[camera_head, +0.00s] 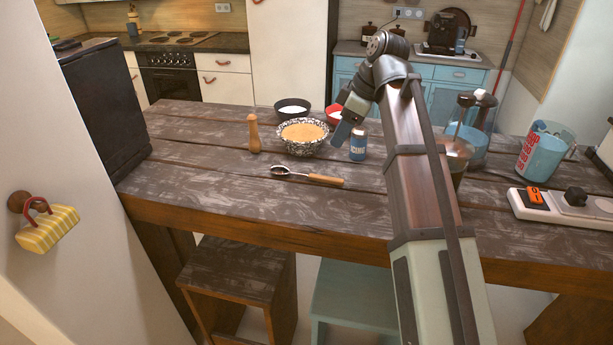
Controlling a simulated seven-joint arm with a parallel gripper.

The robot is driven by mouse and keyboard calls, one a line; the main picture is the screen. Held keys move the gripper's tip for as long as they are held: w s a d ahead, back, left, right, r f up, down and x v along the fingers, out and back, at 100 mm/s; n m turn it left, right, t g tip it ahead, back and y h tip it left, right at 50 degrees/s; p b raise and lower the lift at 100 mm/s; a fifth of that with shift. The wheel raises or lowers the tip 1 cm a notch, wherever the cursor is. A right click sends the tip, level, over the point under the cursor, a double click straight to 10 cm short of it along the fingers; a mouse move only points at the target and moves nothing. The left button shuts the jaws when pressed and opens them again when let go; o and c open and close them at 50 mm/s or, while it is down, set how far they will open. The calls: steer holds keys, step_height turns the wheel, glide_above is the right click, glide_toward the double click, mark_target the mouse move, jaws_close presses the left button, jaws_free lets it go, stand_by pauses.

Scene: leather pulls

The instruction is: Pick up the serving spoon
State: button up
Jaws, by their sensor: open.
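The serving spoon (325,180) lies on the dark wooden table (230,200), near its front edge. Its metal bowl points left and its wooden handle points right. My gripper (338,138) hangs above the table, up and to the right of the spoon in the picture, between the speckled bowl and a blue can. It is open and apart from the spoon. I see no object between its fingers, though the fingertips are small and partly hard to make out.
Behind the spoon stand a wooden pepper mill (254,134), a speckled bowl (303,148) with tan contents, a dark bowl (292,113) and a blue can (358,143). A measuring jug (541,152) and power strip (560,208) are at right. The table left of the spoon is clear.

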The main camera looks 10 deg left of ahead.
mark_target(317, 175)
steer(key=shift+x, duration=6.75)
steer(key=shift+w+d+f, duration=0.1)
steer(key=shift+d, duration=0.05)
steer(key=shift+c, duration=0.5)
jaws_close()
